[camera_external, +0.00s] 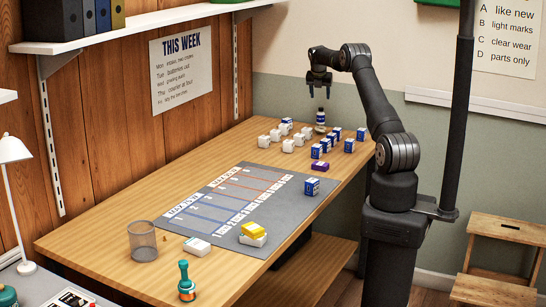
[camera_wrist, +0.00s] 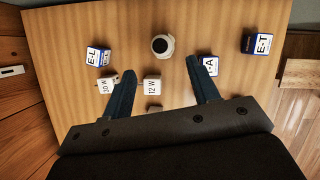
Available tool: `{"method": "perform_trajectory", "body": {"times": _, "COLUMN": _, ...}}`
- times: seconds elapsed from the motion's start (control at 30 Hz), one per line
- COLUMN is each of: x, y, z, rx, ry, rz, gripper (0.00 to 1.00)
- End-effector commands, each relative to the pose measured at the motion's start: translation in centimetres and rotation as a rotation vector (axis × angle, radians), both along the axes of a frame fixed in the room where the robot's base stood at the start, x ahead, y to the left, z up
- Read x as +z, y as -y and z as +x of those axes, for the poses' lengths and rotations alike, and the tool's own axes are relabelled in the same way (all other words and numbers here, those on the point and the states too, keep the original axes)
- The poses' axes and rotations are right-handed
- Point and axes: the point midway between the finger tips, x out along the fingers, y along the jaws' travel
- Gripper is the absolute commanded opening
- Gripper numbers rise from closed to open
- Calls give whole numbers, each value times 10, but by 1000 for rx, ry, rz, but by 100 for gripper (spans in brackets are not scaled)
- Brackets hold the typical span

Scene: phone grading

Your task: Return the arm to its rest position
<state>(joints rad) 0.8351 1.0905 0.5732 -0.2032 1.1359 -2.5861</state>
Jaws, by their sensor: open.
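My gripper (camera_external: 319,84) is raised above the far end of the wooden table (camera_external: 110,222), with its jaws pointing down. In the wrist view my gripper (camera_wrist: 163,82) has its two dark fingers well apart, with nothing held between them. Below it are a white block marked 12 W (camera_wrist: 152,86), another white block (camera_wrist: 107,84) and blue-and-white boxes marked E-L (camera_wrist: 97,57) and E-T (camera_wrist: 256,44). One box marked A (camera_wrist: 208,66) is partly hidden by a finger. My arm rises from its base and bends over the table.
A grey mat (camera_external: 205,230) bears a yellow-topped block (camera_external: 254,230) and a blue box (camera_external: 312,187). A shelf (camera_external: 130,27) overhangs the left.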

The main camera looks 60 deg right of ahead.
Motion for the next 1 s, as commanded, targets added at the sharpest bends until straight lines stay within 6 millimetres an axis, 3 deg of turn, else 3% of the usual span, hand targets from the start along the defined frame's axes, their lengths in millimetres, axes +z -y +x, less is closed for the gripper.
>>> {"method": "perform_trajectory", "body": {"times": 0.4, "x": -69, "y": 27, "z": 6, "rx": -1, "ry": -1, "rz": 2, "gripper": 55}}
{"method": "perform_trajectory", "body": {"times": 0.67, "x": -106, "y": 41, "z": 9, "rx": 0, "ry": -1, "rz": 2, "gripper": 55}}
{"method": "perform_trajectory", "body": {"times": 0.8, "x": -87, "y": 42, "z": 10, "rx": -1, "ry": 2, "rz": -2, "gripper": 55}}
{"method": "perform_trajectory", "body": {"times": 1.0, "x": -76, "y": 41, "z": 10, "rx": 0, "ry": -1, "rz": 1, "gripper": 55}}
